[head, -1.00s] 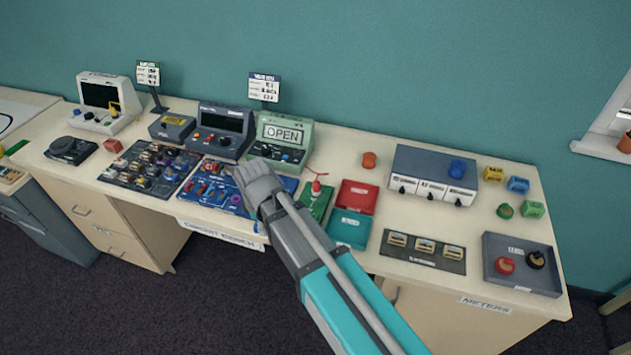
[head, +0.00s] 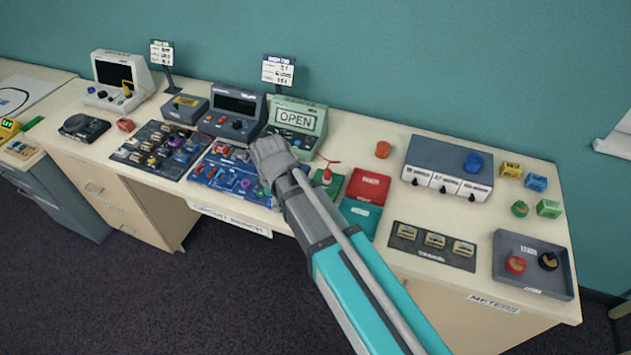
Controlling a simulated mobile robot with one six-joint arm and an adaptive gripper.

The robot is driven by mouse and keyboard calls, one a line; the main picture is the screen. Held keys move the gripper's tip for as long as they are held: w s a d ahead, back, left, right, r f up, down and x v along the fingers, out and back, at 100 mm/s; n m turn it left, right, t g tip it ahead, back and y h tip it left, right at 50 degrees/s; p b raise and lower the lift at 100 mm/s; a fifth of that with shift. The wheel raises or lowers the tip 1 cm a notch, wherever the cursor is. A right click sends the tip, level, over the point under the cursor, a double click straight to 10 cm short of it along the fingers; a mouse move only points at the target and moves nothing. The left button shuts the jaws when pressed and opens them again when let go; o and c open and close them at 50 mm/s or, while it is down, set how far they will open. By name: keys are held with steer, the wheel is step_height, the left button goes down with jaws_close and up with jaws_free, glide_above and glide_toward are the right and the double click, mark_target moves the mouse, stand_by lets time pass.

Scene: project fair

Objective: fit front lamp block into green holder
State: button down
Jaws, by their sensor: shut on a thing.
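My gripper (head: 266,154) is over the bench, at the right end of a blue board (head: 205,178) and in front of the light green meter marked OPEN (head: 295,118). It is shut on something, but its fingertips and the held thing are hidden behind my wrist. I cannot make out the front lamp block. Several small coloured parts lie on the blue board. A green board (head: 334,186) with a red-topped part (head: 327,173) lies just right of my wrist, partly covered by my arm. I cannot tell whether it is the green holder.
A red tray (head: 368,186) and a teal tray (head: 358,212) lie right of my arm. A dark board of parts (head: 153,155) is to the left. A grey meter box (head: 438,158) and a grey tray (head: 535,284) stand at the right.

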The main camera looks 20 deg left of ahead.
steer(key=w+d+f+m+b, duration=0.1)
steer(key=w+d+m, duration=0.1)
steer(key=w+d, duration=0.5)
steer(key=w, duration=0.4)
steer(key=shift+f+b, duration=0.35)
steer(key=shift+f, duration=0.05)
steer(key=shift+s+f, duration=0.1)
steer(key=shift+f, duration=0.1)
steer(key=shift+f+b, duration=3.55)
steer(key=shift+b, duration=0.2)
steer(key=shift+f+b, duration=0.65)
steer(key=shift+f, duration=0.05)
steer(key=shift+c, duration=1.3)
jaws_free()
steer(key=shift+o, duration=1.3)
